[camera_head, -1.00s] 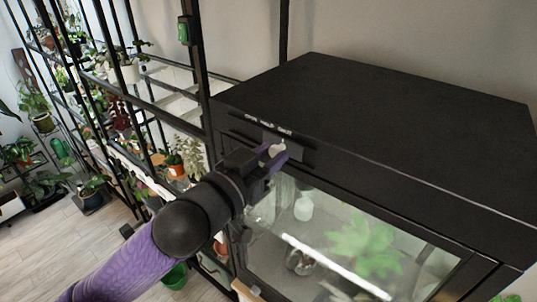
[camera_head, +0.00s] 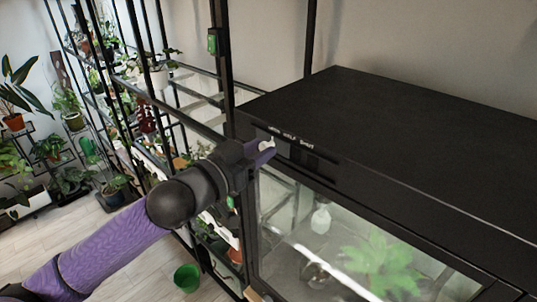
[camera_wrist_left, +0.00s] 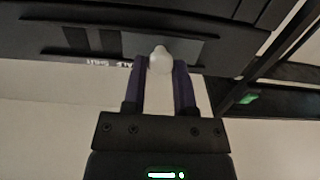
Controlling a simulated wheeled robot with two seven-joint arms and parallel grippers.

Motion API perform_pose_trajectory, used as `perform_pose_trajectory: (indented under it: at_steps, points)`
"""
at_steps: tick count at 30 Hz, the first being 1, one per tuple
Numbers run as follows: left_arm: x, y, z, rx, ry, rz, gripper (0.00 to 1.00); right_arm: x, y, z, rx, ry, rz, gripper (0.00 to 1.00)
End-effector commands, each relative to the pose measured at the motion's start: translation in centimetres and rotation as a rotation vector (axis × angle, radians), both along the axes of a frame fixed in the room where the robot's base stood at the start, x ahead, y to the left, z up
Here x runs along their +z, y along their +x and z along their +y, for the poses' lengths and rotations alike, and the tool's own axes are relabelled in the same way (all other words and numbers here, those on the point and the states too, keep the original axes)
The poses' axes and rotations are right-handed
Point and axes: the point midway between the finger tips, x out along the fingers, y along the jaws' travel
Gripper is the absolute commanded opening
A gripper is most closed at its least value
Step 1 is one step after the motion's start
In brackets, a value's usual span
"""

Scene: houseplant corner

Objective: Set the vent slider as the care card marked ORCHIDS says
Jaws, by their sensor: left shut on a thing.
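The vent slider's pale knob (camera_head: 267,144) is on the front top edge of a black plant cabinet (camera_head: 400,135). Small white lettering (camera_head: 289,137) above the slot appears to read OPEN, HALF, SHUT from left to right. The knob is at the left, OPEN end. My left gripper (camera_head: 264,148) is shut on the knob. The left wrist view shows the knob (camera_wrist_left: 160,60) between the two fingers, with SHUT and part of HALF readable upside down; OPEN is hidden there. I cannot make out a card marked ORCHIDS. My right gripper is not in view.
Below the vent, the cabinet's glass front (camera_head: 330,235) shows a green plant and a white bottle (camera_head: 320,218) inside. A black shelf rack with plants stands left of the cabinet. A green tag-like thing (camera_head: 212,41) hangs on its post. A green bucket (camera_head: 187,277) is on the floor.

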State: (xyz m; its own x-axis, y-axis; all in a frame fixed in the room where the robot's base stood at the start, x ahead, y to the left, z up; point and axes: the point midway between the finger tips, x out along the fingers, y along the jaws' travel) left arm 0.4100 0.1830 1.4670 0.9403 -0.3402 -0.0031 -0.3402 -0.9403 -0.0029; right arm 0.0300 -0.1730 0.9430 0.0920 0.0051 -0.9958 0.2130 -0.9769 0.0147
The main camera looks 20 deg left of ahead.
Motion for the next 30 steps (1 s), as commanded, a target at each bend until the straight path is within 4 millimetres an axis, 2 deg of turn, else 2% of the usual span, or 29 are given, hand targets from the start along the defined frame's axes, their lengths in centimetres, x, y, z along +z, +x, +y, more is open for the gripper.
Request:
perform_pose_trajectory:
  at_steps: [4, 5, 9, 20, 23, 30]
  points:
    - [0.1, 0.0, 0.1, 0.002, 0.001, -0.004, 0.0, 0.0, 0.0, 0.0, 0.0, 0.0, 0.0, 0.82]
    - [0.1, 0.0, 0.1, 0.002, 0.001, -0.004, 0.37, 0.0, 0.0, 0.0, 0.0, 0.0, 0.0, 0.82]
    - [0.1, 0.0, 0.0, 0.001, 0.001, -0.004, 0.66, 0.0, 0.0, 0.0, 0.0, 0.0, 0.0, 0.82]
    - [0.0, -0.4, 0.1, 0.0, -0.001, -0.002, 0.68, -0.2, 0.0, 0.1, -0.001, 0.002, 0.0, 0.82]
    - [-0.3, -1.6, 0.6, 0.0, 0.0, 0.0, 0.68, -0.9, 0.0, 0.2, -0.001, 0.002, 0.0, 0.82]
    - [-0.4, -6.1, 2.2, 0.0, 0.0, 0.002, 0.68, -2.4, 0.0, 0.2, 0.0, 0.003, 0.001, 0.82]
